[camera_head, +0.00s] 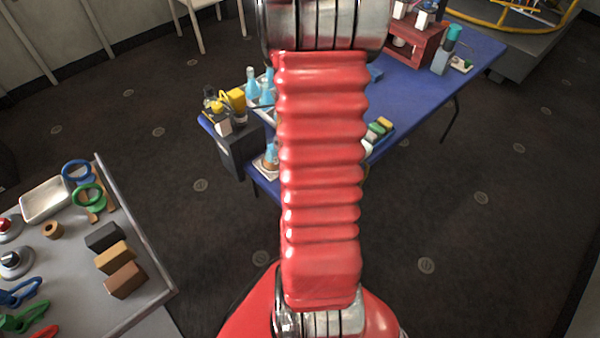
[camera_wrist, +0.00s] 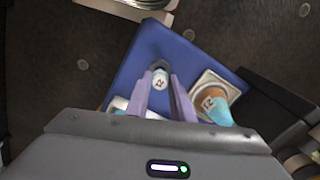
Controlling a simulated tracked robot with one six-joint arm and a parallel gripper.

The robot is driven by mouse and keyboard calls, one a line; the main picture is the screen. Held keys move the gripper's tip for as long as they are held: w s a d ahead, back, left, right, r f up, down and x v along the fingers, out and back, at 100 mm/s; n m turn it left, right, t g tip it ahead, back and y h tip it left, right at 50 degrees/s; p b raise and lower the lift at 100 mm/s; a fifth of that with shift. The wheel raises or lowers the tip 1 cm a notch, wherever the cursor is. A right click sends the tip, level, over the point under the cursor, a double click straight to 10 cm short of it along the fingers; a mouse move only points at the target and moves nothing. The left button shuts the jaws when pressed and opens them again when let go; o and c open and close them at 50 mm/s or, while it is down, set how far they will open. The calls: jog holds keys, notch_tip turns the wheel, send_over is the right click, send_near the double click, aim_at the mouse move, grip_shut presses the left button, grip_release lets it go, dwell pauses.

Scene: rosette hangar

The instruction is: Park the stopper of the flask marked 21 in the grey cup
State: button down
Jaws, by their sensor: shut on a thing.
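In the wrist view my gripper (camera_wrist: 159,72) points down over the blue table, its two purple fingers closed on a small pale piece with a numbered white face, which looks like the stopper (camera_wrist: 160,81). The fingers hide its sides. Dark grey shows around the fingertips; I cannot tell whether it is the grey cup. To the right a pale-blue flask (camera_wrist: 217,112) with a numbered label and a brownish end sits on a square holder (camera_wrist: 205,80). Its digits are too small to read for certain. In the head view my arm hides the gripper.
In the head view, more blue flasks (camera_head: 252,86) stand at the left of the blue table (camera_head: 415,98), beside a dark box (camera_head: 238,148) with yellow things. A red rack (camera_head: 425,45) stands farther back. A grey bench (camera_head: 80,290) with blocks is at lower left.

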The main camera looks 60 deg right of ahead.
jog(key=shift+f, duration=0.2)
jog(key=shift+f, duration=0.65)
jog(key=shift+f, duration=0.5)
dwell(0.3)
jog(key=c, duration=1.5)
grip_release()
jog(key=shift+o, duration=0.3)
jog(key=o, duration=0.5)
jog(key=shift+c, duration=0.2)
jog(key=shift+r, duration=0.1)
